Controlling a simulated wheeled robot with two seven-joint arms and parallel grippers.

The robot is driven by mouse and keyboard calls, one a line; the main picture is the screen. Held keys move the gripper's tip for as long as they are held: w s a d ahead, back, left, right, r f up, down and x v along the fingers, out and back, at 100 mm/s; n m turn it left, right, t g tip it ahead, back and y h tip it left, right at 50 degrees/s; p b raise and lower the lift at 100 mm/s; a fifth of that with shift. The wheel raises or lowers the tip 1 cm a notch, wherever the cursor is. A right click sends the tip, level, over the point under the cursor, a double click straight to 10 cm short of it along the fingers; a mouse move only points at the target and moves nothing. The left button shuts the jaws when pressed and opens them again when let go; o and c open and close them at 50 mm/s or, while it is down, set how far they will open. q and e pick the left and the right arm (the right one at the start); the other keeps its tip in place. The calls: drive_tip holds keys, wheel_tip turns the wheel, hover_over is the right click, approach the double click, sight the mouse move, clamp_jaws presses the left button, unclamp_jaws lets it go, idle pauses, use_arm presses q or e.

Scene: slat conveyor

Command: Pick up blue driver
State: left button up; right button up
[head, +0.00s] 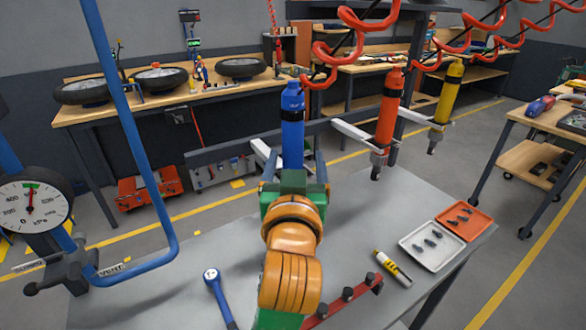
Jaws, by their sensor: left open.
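The blue driver (292,118) stands upright at the middle of the head view, beside a red coiled hose. Its lower end is hidden behind my left gripper. My left gripper (293,168) is open, with a finger on each side of the driver's lower body. I cannot tell from this view whether the fingers touch it. My right gripper is not in view.
An orange driver (388,108) and a yellow driver (447,95) hang in pale brackets to the right. The grey table (365,215) holds a blue-handled wrench (219,298), a yellow tube (392,267), a white tray (410,246) and an orange tray (480,231). A pressure gauge (32,205) stands left.

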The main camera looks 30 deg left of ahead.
sight(294, 148)
use_arm(q)
drive_tip(key=shift+f, duration=0.6)
drive_tip(key=shift+w+a+r, duration=0.15)
drive_tip(key=shift+w+r, duration=0.05)
drive_tip(key=shift+w, duration=0.1)
drive_tip(key=p+x, duration=0.1)
drive_tip(key=x, duration=0.2)
drive_tip(key=p+x, duration=0.2)
drive_tip(key=x, duration=0.1)
drive_tip(key=shift+s+a+f, duration=0.1)
drive_tip(key=shift+s+a, duration=0.1)
drive_tip(key=shift+a, duration=0.15)
drive_tip(key=shift+w+a+f, duration=0.15)
drive_tip(key=shift+w, duration=0.05)
drive_tip(key=shift+c, duration=0.2)
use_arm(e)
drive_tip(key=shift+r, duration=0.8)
use_arm(q)
drive_tip(key=shift+s+d, duration=0.1)
drive_tip(key=shift+d, duration=0.1)
drive_tip(key=c, duration=0.3)
clamp_jaws()
